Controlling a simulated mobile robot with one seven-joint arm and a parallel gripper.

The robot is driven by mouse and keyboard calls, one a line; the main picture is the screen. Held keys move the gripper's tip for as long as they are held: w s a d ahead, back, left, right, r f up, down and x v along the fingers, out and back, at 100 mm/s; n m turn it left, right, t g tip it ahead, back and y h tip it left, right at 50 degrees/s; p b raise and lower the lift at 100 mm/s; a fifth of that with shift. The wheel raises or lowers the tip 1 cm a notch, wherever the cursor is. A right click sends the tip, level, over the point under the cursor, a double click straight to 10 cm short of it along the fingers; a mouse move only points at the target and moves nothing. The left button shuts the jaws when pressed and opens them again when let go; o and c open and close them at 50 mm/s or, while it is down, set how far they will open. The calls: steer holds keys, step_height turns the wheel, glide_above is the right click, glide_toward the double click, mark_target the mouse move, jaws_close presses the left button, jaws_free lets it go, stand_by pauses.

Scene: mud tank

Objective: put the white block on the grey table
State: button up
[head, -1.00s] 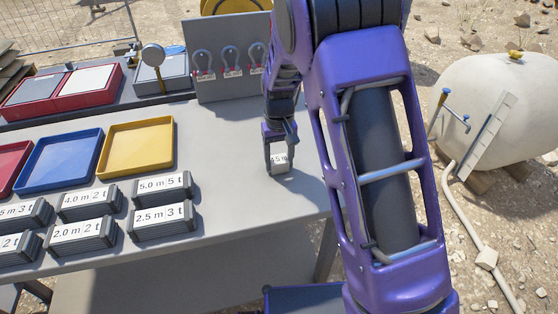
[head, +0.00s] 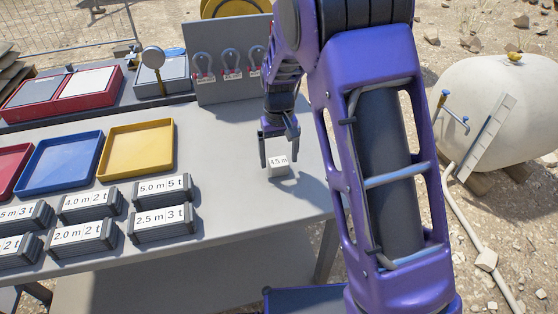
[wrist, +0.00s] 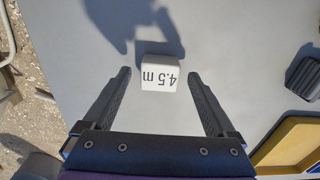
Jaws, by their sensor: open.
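The white block (head: 278,166), marked "4.5 m", sits on the grey table (head: 225,215) toward its right side. It also shows in the wrist view (wrist: 160,74), resting on the table top just beyond my fingertips and centred between them. My gripper (head: 280,157) is open above and around the near side of the block, with a gap on each side. In the wrist view my gripper's two fingers (wrist: 159,75) are spread wide with nothing between them touching the block.
Yellow (head: 137,150) and blue (head: 60,162) trays lie to the left, with several dark labelled blocks (head: 162,222) in front of them. A grey panel with shackles (head: 231,62) stands behind my gripper. A white tank (head: 505,105) is off the table at right.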

mark_target(279, 163)
step_height(279, 163, up, 10)
steer(key=p, duration=0.1)
steer(key=shift+s+f, duration=0.1)
steer(key=shift+s, duration=0.05)
stand_by(0.5)
